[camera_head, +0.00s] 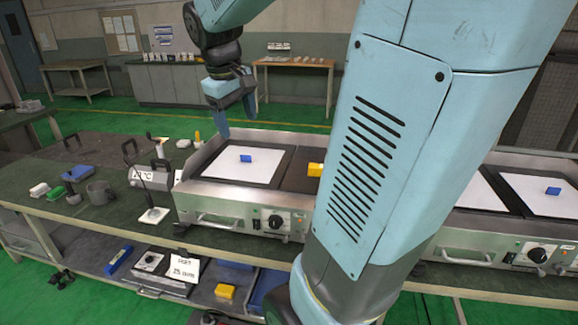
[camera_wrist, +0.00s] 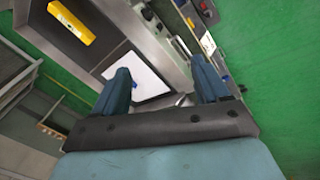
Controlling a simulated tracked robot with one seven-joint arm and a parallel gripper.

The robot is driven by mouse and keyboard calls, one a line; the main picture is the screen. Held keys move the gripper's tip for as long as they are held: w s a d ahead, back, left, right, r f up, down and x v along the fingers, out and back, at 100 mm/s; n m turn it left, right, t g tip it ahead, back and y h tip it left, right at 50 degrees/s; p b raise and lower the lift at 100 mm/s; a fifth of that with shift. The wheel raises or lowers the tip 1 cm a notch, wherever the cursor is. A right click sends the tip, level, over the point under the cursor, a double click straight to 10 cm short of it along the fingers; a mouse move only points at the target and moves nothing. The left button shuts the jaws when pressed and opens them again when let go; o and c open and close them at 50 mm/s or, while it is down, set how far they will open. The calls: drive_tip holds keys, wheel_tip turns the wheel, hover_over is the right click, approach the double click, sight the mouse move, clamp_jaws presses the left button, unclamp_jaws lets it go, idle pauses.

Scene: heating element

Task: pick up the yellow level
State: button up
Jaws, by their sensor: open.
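The yellow level (camera_wrist: 70,22) lies at the upper left of the wrist view, on a dark strip of the griddle top. In the head view a yellow piece (camera_head: 315,169), likely the same level, shows beside my arm, which hides part of it. My gripper (camera_head: 238,122) is open and empty, raised above the back left of the left griddle. In the wrist view my gripper (camera_wrist: 160,68) has its fingers spread, with the level off to the left of them and not touching.
A white plate (camera_head: 238,173) with a blue block (camera_head: 245,158) lies on the left griddle (camera_head: 230,200). Another white plate with a blue block (camera_head: 553,190) is at right. A handled metal box (camera_head: 152,177) and mug (camera_head: 100,191) stand left. A yellow block (camera_head: 225,291) sits on the lower shelf.

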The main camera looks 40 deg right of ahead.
drive_tip(key=w+d+f+n+g+h, duration=0.1)
drive_tip(key=w+d+f+g+h, duration=0.15)
drive_tip(key=w+d+f, duration=0.45)
drive_tip(key=w+d+f+n+g+h, duration=0.15)
drive_tip(key=w+d+g, duration=0.25)
drive_tip(key=w+d, duration=0.65)
drive_tip(key=n+g+h, duration=0.2)
drive_tip(key=n+g, duration=0.1)
drive_tip(key=g, duration=0.3)
approach(323, 166)
drive_tip(key=x, duration=0.5)
drive_tip(key=shift+x, duration=2.6)
drive_tip(key=shift+r, duration=0.25)
drive_tip(key=c, duration=1.3)
